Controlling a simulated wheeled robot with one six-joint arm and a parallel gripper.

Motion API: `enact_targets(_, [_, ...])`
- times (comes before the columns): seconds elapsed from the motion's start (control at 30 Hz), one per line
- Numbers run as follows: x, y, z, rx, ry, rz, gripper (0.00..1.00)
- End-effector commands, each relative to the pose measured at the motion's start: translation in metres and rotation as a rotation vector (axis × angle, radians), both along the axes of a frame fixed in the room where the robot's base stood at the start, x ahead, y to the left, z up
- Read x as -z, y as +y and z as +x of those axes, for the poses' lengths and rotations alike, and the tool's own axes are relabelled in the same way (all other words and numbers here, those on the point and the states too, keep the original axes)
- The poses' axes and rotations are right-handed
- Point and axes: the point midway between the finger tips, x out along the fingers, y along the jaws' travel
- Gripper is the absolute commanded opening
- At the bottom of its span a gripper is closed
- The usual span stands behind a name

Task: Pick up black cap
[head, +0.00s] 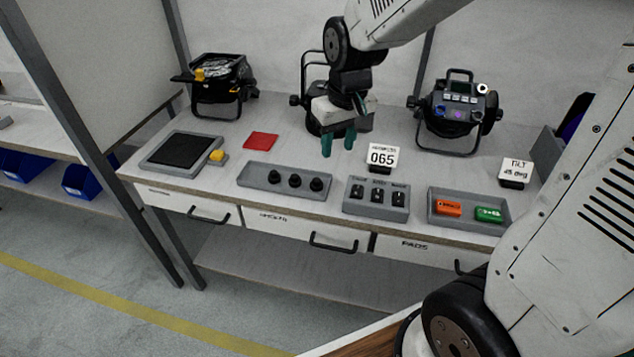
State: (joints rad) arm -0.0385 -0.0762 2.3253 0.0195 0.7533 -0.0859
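Three small round black caps stand in a row in a grey tray (250,184) at the front middle of the bench; they are the left cap (274,177), the middle cap (295,180) and the right cap (316,184). I cannot tell which one the task means. My gripper (338,145) hangs over the bench, behind and to the right of the caps. Its teal fingers point down, are spread apart and have nothing visible between them. My gripper partly hides a black lamp (313,117) behind it.
Right of the caps are a switch box (377,196), a tray (434,212) with orange and green blocks, and a "065" sign (383,158). A red square (261,141) and a black pad (180,150) lie left. Lamps stand behind at left (221,85) and right (456,110).

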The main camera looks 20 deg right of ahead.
Motion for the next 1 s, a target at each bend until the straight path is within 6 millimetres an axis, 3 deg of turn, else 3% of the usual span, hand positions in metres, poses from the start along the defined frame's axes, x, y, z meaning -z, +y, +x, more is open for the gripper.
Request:
enact_targets(0.03, [0.019, 0.003, 0.017, -0.009, 0.009, 0.0, 0.38])
enact_targets(0.1, [0.04, 0.005, 0.036, -0.021, 0.005, -0.001, 0.38])
enact_targets(0.3, [0.081, 0.01, 0.07, -0.041, -0.006, -0.002, 0.38])
enact_targets(1.0, [0.165, 0.011, 0.086, -0.045, -0.008, -0.001, 0.38])
